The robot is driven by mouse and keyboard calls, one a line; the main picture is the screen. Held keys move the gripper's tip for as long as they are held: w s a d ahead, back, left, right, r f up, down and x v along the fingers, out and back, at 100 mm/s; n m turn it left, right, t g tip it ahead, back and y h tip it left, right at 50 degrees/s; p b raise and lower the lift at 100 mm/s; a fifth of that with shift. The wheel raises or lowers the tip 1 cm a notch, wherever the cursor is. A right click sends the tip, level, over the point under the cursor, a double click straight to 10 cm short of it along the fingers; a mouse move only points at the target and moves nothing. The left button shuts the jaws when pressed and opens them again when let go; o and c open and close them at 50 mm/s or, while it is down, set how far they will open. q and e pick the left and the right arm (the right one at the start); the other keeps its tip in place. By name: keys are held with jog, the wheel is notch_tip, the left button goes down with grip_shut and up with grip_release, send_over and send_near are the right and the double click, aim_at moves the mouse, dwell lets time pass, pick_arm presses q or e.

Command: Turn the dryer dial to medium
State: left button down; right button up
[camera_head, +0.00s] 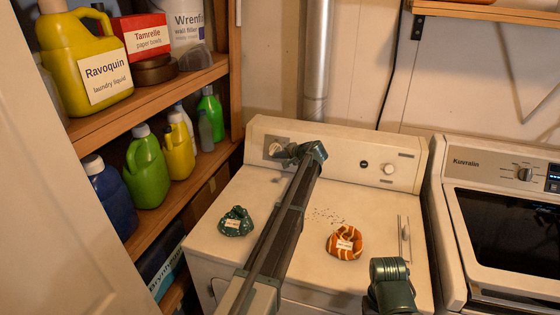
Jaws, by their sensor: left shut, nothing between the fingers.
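The white machine (345,155) in the middle, which I take to be the dryer, has a raised back panel. A round dial (273,149) sits at the panel's left end on a grey plate, partly covered by my left gripper (284,152). My left gripper is shut and empty at the dial's right side; I cannot tell whether it touches. The dial's setting is too small to read. A white knob (389,168) and a black button (364,164) sit further right on the panel. My right arm shows at the bottom right, but its gripper is not in view.
A green cloth bundle (236,221) and an orange patterned one (346,241) lie on the machine top, with dark crumbs (326,215) between. A Kovrain appliance (480,165) stands right. Shelves (150,100) with bottles stand left. A metal duct (316,60) rises behind.

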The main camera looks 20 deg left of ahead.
pick_arm(q)
jog(key=m+t+y+b, duration=0.1)
jog(key=m+b, duration=0.1)
jog(key=b, duration=0.2)
jog(key=a+f+m+t+y+b, duration=0.1)
jog(key=m+t+b, duration=0.1)
jog(key=b, duration=0.2)
jog(key=s+f+m+t+y+b, duration=0.1)
jog(key=m+y+b, duration=0.1)
jog(key=b, duration=0.2)
jog(key=shift+a+t, duration=0.35)
jog(key=shift+t, duration=0.05)
jog(key=shift+w+m+t, duration=0.1)
jog(key=shift+m+t, duration=0.2)
jog(key=shift+a+r, duration=0.2)
jog(key=shift+a, duration=0.05)
